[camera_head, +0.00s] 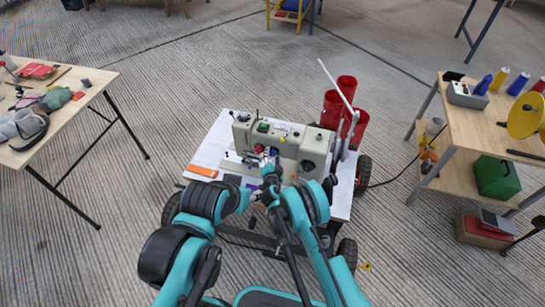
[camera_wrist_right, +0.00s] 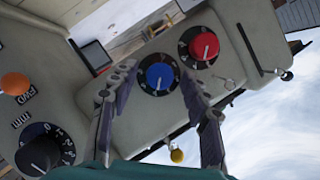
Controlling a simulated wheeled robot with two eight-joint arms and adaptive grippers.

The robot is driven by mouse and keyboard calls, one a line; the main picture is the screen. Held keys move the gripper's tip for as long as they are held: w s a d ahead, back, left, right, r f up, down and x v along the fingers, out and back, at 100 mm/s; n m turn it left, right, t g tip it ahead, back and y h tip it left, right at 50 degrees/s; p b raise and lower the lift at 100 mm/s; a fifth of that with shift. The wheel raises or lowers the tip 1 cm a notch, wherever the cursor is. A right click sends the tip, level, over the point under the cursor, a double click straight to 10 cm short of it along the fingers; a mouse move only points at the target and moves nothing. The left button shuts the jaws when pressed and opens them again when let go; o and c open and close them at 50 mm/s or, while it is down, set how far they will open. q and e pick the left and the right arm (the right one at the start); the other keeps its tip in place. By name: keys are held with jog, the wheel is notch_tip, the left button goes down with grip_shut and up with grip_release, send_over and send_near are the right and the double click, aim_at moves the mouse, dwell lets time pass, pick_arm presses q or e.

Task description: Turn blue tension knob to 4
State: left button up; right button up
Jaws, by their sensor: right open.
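The blue tension knob (camera_wrist_right: 160,76) is on the beige face of the sewing machine (camera_wrist_right: 125,112), on a black numbered dial. A light pointer mark shows on its lower part; the numbers are too small to read surely. My right gripper (camera_wrist_right: 156,80) is open, with one finger on each side of the blue knob; I cannot tell if they touch it. In the head view my right gripper (camera_head: 269,160) is at the front of the machine (camera_head: 288,142) and hides part of it. My left arm is folded at lower left; its gripper cannot be made out.
A red knob (camera_wrist_right: 203,46) is close beside the right finger. A black dial (camera_wrist_right: 40,155) and an orange button (camera_wrist_right: 15,84) are at left. The machine stands on a white-topped cart (camera_head: 213,153) with an orange item (camera_head: 202,171). Red cylinders (camera_head: 347,88) stand behind it.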

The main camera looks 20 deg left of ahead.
notch_tip(320, 180, up, 10)
jog(key=shift+f, duration=0.1)
dwell(0.4)
